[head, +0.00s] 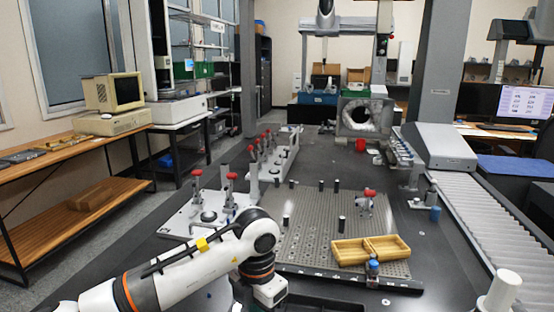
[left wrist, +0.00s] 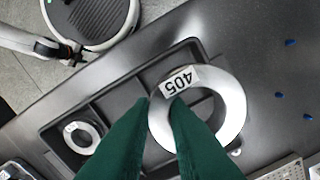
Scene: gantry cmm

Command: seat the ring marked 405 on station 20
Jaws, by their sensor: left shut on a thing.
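The ring marked 405 (left wrist: 236,105) is a wide silver ring with a white label (left wrist: 179,80) in the left wrist view. My left gripper (left wrist: 160,102) has its green fingers shut on the ring's near-left wall. The ring is over or in a dark compartment tray (left wrist: 58,128); I cannot tell whether it touches the tray floor. In the head view my left gripper's body (head: 270,292) is at the bottom edge, and its fingers and the ring are hidden. Station 20 cannot be picked out; no station numbers are readable. My right gripper is not in view.
A smaller ring (left wrist: 82,137) lies in another tray compartment. In the head view a perforated plate (head: 300,225) carries several dark posts and a yellow wooden box (head: 350,252). Red-knobbed clamps (head: 231,178) stand left of it. A roller conveyor (head: 490,205) runs along the right.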

